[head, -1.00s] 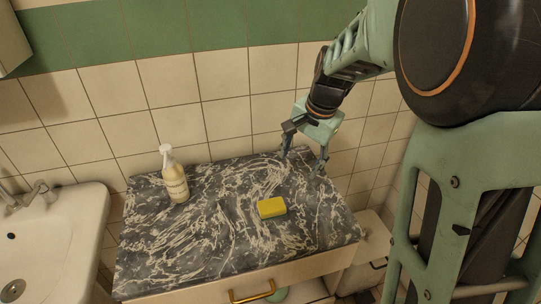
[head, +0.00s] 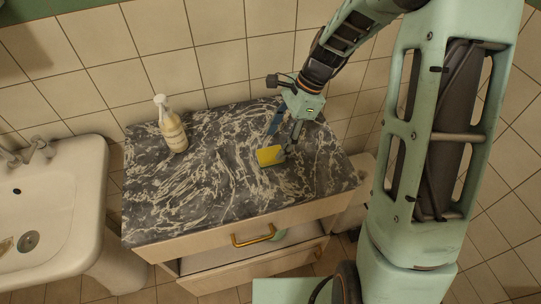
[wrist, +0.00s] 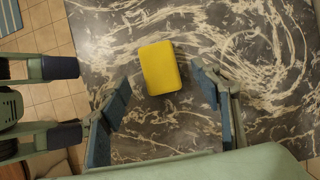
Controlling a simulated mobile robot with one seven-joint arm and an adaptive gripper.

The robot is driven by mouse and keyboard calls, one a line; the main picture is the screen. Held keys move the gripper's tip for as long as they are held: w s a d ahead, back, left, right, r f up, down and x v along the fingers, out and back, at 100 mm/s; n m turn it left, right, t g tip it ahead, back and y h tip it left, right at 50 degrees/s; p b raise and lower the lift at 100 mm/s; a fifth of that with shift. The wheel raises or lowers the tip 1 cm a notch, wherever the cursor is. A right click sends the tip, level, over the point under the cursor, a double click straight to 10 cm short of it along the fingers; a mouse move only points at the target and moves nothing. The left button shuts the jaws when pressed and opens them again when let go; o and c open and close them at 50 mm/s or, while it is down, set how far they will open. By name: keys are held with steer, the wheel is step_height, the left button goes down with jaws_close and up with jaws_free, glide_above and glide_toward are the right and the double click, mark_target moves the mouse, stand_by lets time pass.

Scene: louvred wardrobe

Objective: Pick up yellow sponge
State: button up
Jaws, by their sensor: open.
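The yellow sponge (head: 269,156) lies flat on the dark marbled top of the cabinet, right of its middle. My gripper (head: 283,138) is low over the countertop beside the sponge, and one finger overlaps the sponge's right end in the head view. In the wrist view, the sponge (wrist: 161,68) is ahead of my gripper (wrist: 165,85), roughly between the lines of the two spread fingers. The fingers are open and nothing is between them. I cannot tell whether a finger touches the sponge.
A white sink (head: 55,200) is at the left. The tiled wall (head: 220,60) runs close behind. A drawer with a brass handle (head: 254,236) is below the front edge. The countertop's left front is clear.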

mark_target(272, 153)
steer(key=x, duration=0.4)
steer(key=shift+f, duration=0.4)
steer(key=c, duration=1)
steer(key=shift+c, duration=0.2)
